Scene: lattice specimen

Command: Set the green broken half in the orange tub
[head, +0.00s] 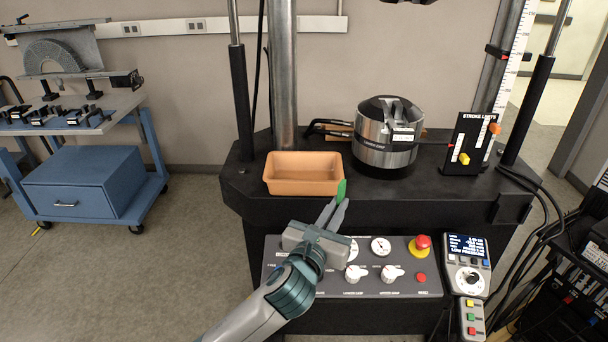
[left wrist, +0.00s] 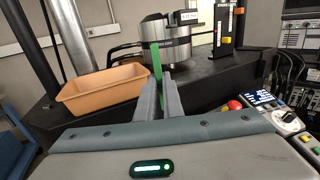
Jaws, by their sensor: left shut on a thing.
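The green broken half (head: 341,190) is a slim upright piece held between the fingertips of my left gripper (head: 333,212). It also shows in the left wrist view (left wrist: 156,62), sticking up past the fingers (left wrist: 160,98), which are shut on it. The orange tub (head: 304,187) stands on the black machine table, just left of and behind the green half in the head view. In the left wrist view the tub (left wrist: 100,98) lies to the left of the fingers. The part of the tub's inside that shows looks empty. My right gripper is not in view.
A steel cylinder (head: 387,140) stands on the black table (head: 240,180) right of the tub. A stroke limits panel (head: 470,145) is farther right. Below the left gripper are a control panel with a red button (head: 422,242) and a handset (head: 468,262). Columns rise behind the tub.

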